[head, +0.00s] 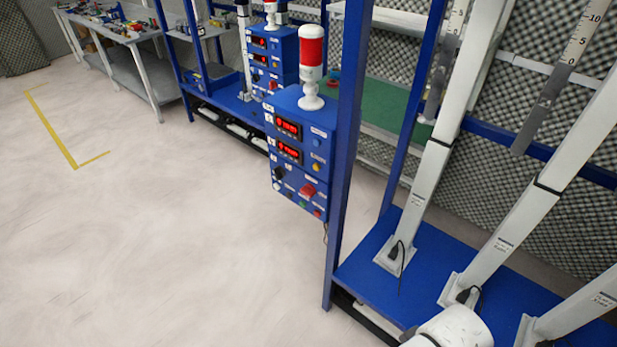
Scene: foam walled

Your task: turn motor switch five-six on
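A blue control box (318,123) is fixed to a blue upright post, with a red and white beacon (312,70) on top. Its front has two red digital displays, a black knob (278,172), a red switch (308,190), a green button (303,205) and a yellow button (316,167). A second, similar blue box (285,47) stands behind it, with its own beacon (270,12). The labels are too small to read, so I cannot tell which switch is five-six or its position.
A blue frame with a blue base plate (430,262) and slanted white columns (440,150) fills the right side. A grey workbench (135,70) with small parts stands at the back left. The pale floor (130,240) with a yellow line (50,128) is open at left.

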